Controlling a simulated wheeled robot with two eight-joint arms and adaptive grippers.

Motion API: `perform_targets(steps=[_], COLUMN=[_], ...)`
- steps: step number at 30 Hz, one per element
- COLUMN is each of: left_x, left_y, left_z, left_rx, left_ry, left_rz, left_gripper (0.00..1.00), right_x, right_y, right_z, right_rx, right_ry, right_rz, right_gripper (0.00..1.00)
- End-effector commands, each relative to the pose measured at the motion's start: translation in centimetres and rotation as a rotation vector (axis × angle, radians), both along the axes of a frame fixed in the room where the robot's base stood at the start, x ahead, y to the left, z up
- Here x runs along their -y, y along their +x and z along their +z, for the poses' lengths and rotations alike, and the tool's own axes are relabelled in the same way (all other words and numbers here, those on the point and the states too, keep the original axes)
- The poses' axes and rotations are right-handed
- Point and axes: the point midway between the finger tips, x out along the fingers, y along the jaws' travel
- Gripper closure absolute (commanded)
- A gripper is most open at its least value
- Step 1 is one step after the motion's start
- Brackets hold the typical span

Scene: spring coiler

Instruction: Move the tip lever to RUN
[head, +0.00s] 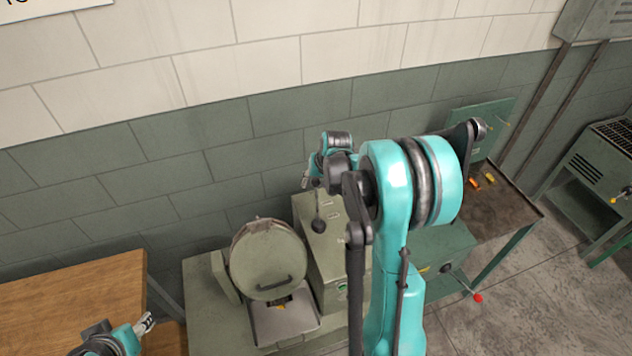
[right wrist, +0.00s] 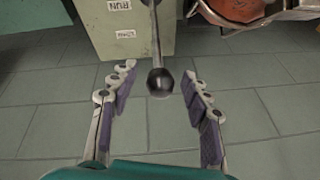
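The tip lever is a thin metal rod with a black ball knob. In the head view its knob (head: 318,226) hangs in front of the green-grey machine box (head: 337,262). In the right wrist view the knob (right wrist: 160,82) appears between my right gripper's (right wrist: 158,76) spread fingers, which show no contact with it; depth is hard to judge. The box carries an upside-down RUN label (right wrist: 119,5) and a second label (right wrist: 125,34) too small to read. My right gripper (head: 306,181) is in the air above the knob in the head view. My left gripper (head: 147,322) is at lower left; its opening is unclear.
A round green lid with a handle (head: 268,262) stands left of the box. A wooden table (head: 75,287) is at left. At right is a dark bench (head: 505,212) and a red-knobbed lever (head: 478,298). My right arm hides part of the machine.

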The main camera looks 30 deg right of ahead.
Motion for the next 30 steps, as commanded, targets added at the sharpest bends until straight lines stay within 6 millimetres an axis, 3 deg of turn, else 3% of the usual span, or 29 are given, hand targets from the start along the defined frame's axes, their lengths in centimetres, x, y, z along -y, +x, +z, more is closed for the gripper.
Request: perform_targets(steps=[8, 11, 21, 30], left_x=[0.0, 0.0, 0.0, 0.0], left_y=[0.0, 0.0, 0.0, 0.0], left_z=[0.0, 0.0, 0.0, 0.0], left_rx=[0.000, 0.000, 0.000, 0.000], left_ry=[0.000, 0.000, 0.000, 0.000], left_rz=[0.000, 0.000, 0.000, 0.000], left_gripper=[0.53, 0.53, 0.53, 0.53], right_x=[0.0, 0.0, -0.2, -0.3], right_y=[-0.1, -0.7, -3.6, -4.7], right_z=[0.5, 1.7, 8.3, 11.0], right_rx=[0.001, 0.001, 0.000, 0.000], right_ry=[0.000, 0.000, -0.001, 0.000], right_rz=[0.000, -0.001, -0.001, 0.000], right_gripper=[0.53, 0.53, 0.53, 0.53])
